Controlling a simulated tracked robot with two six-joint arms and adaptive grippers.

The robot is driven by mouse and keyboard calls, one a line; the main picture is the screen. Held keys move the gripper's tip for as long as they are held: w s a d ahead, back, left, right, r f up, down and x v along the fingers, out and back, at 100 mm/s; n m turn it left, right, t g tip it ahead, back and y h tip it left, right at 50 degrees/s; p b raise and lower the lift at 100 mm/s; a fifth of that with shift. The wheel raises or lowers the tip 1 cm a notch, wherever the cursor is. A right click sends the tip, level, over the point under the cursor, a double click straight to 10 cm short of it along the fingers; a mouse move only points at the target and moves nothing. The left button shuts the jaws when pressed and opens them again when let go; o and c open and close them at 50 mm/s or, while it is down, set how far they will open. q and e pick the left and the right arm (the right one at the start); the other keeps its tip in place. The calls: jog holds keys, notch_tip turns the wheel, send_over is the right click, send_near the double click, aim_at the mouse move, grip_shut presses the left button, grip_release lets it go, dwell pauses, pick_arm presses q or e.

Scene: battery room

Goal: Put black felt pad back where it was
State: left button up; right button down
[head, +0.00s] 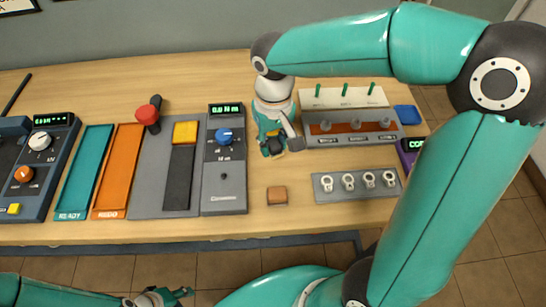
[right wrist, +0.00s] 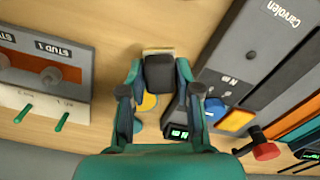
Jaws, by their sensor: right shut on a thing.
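My right gripper (head: 273,146) is over the table between the grey meter with the blue knob (head: 224,160) and the stud rack (head: 350,128). It is shut on a dark block, which looks like the black felt pad (right wrist: 160,73); the right wrist view shows it between the two fingers, with a pale edge at its far end. In the head view the pad is mostly hidden by the fingers. My left gripper (head: 165,297) is low at the bottom edge, in front of the table and away from the objects; its opening is unclear.
A brown block (head: 277,196) and a grey plate with several white rings (head: 357,183) lie near the front edge. Teal (head: 84,172) and orange (head: 118,170) trays are on the left. A blue pad (head: 407,114) lies at the right. Bare wood surrounds the brown block.

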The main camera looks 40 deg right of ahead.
aim_at(273, 165)
jog(key=shift+f, duration=3)
jog(key=shift+f+b, duration=0.2)
jog(key=shift+b, duration=0.1)
jog(key=c, duration=0.8)
grip_release()
jog(key=shift+r, duration=0.1)
jog(key=shift+r, duration=0.1)
notch_tip(273, 165, up, 12)
jog(key=shift+p, duration=0.6)
